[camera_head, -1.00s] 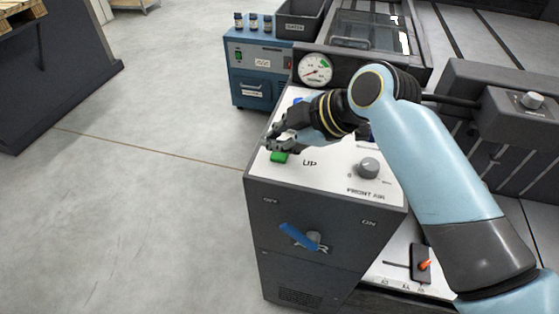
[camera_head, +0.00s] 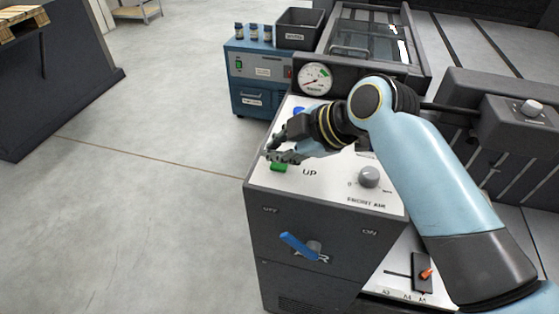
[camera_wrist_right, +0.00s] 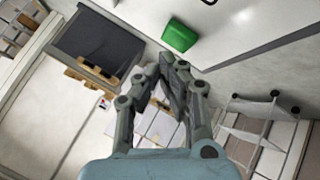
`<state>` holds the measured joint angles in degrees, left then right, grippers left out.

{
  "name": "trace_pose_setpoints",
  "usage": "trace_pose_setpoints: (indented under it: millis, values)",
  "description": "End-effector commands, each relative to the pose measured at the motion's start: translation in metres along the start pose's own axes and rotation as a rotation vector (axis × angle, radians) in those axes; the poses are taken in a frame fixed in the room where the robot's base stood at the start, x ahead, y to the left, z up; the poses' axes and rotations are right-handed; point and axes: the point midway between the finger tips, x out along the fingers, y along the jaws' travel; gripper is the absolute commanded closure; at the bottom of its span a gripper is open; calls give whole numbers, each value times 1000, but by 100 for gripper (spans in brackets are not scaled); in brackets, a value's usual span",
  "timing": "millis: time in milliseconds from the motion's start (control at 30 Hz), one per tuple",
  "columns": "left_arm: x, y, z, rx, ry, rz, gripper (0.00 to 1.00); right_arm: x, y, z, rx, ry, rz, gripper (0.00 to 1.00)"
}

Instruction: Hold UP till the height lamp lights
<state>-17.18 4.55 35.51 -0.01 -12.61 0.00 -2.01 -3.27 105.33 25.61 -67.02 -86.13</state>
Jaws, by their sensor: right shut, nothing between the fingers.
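The green UP button (camera_head: 279,167) sits near the left edge of the machine's white top panel, beside the printed word UP. It also shows in the right wrist view (camera_wrist_right: 179,36), a little beyond the fingertips. My right gripper (camera_head: 270,152) is shut and empty, with its fingertips just above the button in the head view. In the right wrist view its fingers (camera_wrist_right: 168,62) meet just short of the button, with a visible gap. I cannot make out a height lamp. My left gripper is not in view.
A grey knob (camera_head: 369,176) marked FRONT AIR is right of the button. A blue AIR lever (camera_head: 299,246) is on the front face. A pressure gauge (camera_head: 315,79) stands behind the panel. A blue cabinet (camera_head: 258,75) with bottles and a dark bin (camera_head: 298,29) is further back.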

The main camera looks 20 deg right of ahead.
Motion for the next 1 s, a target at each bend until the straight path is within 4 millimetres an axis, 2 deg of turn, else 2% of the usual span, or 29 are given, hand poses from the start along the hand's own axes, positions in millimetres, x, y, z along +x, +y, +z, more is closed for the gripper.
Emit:
trace_pose_setpoints:
  millis: [1000]
  values:
    - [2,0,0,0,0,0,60,6,-4,4,0,0,0,100]
